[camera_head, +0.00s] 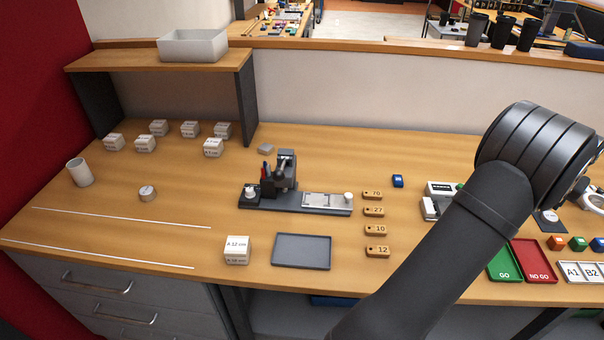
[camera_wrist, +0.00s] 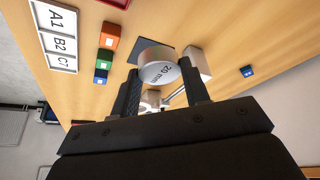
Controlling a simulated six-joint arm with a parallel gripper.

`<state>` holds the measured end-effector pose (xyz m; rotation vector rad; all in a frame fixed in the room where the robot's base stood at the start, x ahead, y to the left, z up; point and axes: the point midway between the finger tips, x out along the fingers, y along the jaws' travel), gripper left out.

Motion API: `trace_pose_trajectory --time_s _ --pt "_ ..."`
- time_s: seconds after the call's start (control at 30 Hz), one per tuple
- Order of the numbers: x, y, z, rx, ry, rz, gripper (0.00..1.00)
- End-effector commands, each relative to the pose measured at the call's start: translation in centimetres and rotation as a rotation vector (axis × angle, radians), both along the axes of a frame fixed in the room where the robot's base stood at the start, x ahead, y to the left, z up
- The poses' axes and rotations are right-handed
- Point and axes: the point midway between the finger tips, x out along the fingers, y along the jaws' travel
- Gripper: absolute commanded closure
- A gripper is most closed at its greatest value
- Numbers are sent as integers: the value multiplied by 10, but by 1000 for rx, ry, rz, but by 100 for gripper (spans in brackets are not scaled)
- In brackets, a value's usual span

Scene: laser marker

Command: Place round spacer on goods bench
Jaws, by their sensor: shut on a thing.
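The round spacer (camera_wrist: 160,73), a pale disc marked "20 mm", is between the two dark fingers of my gripper (camera_wrist: 165,88) in the wrist view. The fingers are shut on its sides. Behind it are the wooden bench top and a dark square pad (camera_wrist: 166,52); I cannot tell how high above them it is. In the head view my arm reaches to the right edge, and the fingers are not clearly seen there. The wooden bench (camera_head: 400,153) spans the head view; which part is the goods bench is not marked.
The black fixture (camera_head: 295,202), grey tray (camera_head: 301,251), white block (camera_head: 237,250) and numbered wooden tags (camera_head: 373,211) stand mid-bench. Green (camera_head: 506,262) and red (camera_head: 534,262) trays and small coloured blocks (camera_head: 577,243) lie right. Left of centre has clear wood around a small round piece (camera_head: 147,194).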

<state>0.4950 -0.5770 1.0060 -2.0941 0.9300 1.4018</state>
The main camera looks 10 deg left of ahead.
Motion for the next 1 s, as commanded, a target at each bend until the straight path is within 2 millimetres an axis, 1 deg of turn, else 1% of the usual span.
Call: trace_pose_trajectory --time_s 0.07,0.27,0.4,0.53,0.57,0.77,0.87,0.97,1.0 --pt "1 -1 12 -4 -4 0 82" --pt "1 -1 62 -6 -5 0 82" --pt "1 0 92 -4 -3 0 82" --pt "2 0 116 -5 -4 1 82" --pt "7 7 113 -1 -1 13 82" --pt "36 41 113 -1 -1 70 82" --pt "54 65 114 -1 -2 108 82" --pt "76 97 115 -1 -1 160 82" --pt "85 112 116 -1 -1 184 82"
